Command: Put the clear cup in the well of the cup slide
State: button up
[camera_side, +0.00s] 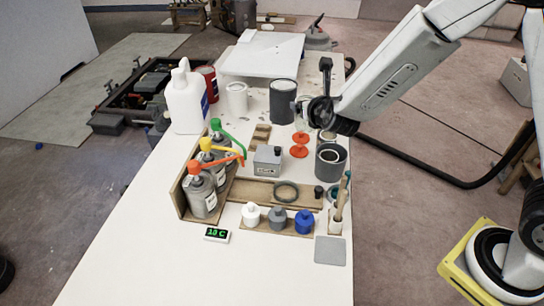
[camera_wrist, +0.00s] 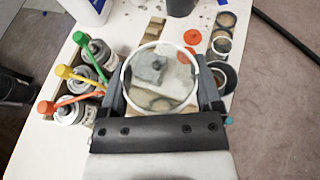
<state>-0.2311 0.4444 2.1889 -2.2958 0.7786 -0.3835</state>
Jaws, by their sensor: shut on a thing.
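My gripper (camera_side: 314,118) is shut on the clear cup (camera_side: 302,113), holding it in the air above the far right part of the bench. In the wrist view the cup's pale round rim (camera_wrist: 160,46) shows between the two fingers of my gripper (camera_wrist: 162,88), and the bench shows through it. A low wooden board with a dark green ring (camera_side: 286,191) and a black knob lies nearer the side camera; it looks like the cup slide. The cup is well apart from it.
Bottles with green, yellow and orange spouts (camera_side: 203,190) stand at left in a wooden holder. A grey box (camera_side: 267,160) and orange discs (camera_side: 299,145) lie below the gripper. A dark grey pot (camera_side: 331,162) stands right. The front bench (camera_side: 150,270) is clear.

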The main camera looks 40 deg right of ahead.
jog(key=w+a+f+m+h, duration=0.1)
jog(key=a+f, duration=0.1)
jog(key=f, duration=0.5)
jog(key=w+a+f+h, duration=0.1)
jog(key=f, duration=0.7)
jog(key=shift+a+f+m+g, duration=0.15)
jog(key=shift+a+m+g, duration=0.2)
jog(key=shift+m+g, duration=0.05)
jog(key=shift+w, duration=0.1)
jog(key=shift+f, duration=2.95)
jog(key=shift+f, duration=2.05)
jog(key=shift+f, duration=0.1)
jog(key=o, duration=1)
